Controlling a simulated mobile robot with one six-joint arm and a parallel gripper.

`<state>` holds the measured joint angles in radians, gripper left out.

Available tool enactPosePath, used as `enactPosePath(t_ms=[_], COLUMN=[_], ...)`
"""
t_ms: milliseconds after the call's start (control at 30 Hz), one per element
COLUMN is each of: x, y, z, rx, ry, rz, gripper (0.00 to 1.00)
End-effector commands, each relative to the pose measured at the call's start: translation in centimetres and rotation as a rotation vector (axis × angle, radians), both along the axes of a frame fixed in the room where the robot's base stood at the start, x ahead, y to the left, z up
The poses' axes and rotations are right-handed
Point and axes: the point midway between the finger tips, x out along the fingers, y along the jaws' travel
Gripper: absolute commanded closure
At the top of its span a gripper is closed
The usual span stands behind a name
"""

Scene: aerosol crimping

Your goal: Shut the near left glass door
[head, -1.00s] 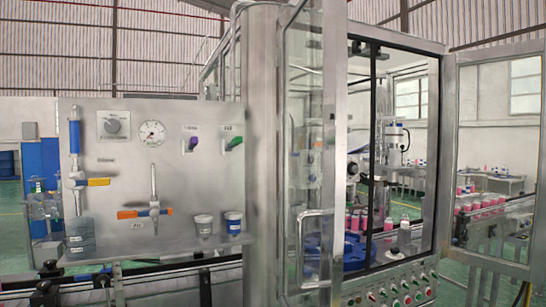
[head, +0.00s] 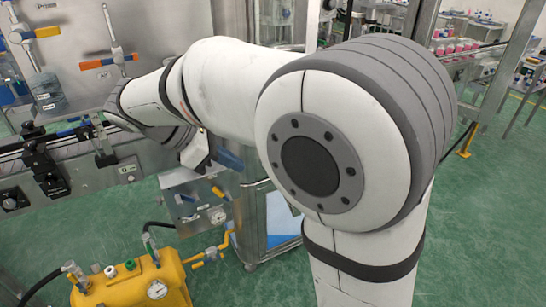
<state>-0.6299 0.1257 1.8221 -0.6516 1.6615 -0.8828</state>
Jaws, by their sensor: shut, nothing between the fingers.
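The near left glass door (head: 276,22) shows only in part in the head view, as a metal-framed pane behind my arm at the top middle. My arm hides its lower part, and its handle cannot be made out. How far it stands open is not clear. My arm reaches across the picture to the left and bends down at the wrist. My gripper (head: 203,160) is below the wrist, left of the door, partly hidden and small. It is shut and holds nothing.
A steel panel with valves (head: 110,50) stands at upper left, above a conveyor rail (head: 95,160). A yellow tank (head: 140,285) with fittings stands at lower left. Another glass-door frame (head: 505,60) is at upper right. Green floor (head: 490,220) is free at right.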

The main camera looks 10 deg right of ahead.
Motion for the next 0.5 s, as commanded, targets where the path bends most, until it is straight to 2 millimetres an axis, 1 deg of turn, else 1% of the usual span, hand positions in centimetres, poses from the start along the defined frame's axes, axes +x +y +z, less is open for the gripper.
enactPosePath(t_ms=[33, 67, 167, 267, 500], x=[0.2, 0.3, 0.4, 0.4, 0.7], y=[0.6, 0.7, 0.4, -0.6, -4.4], z=[0.3, 0.4, 0.1, -0.7, -4.2], rx=[-0.021, -0.029, -0.039, -0.038, -0.036], ry=[0.013, 0.017, 0.024, 0.024, 0.025], rz=[0.024, 0.030, 0.038, 0.036, 0.032], gripper=[1.00, 1.00, 1.00, 1.00, 1.00])
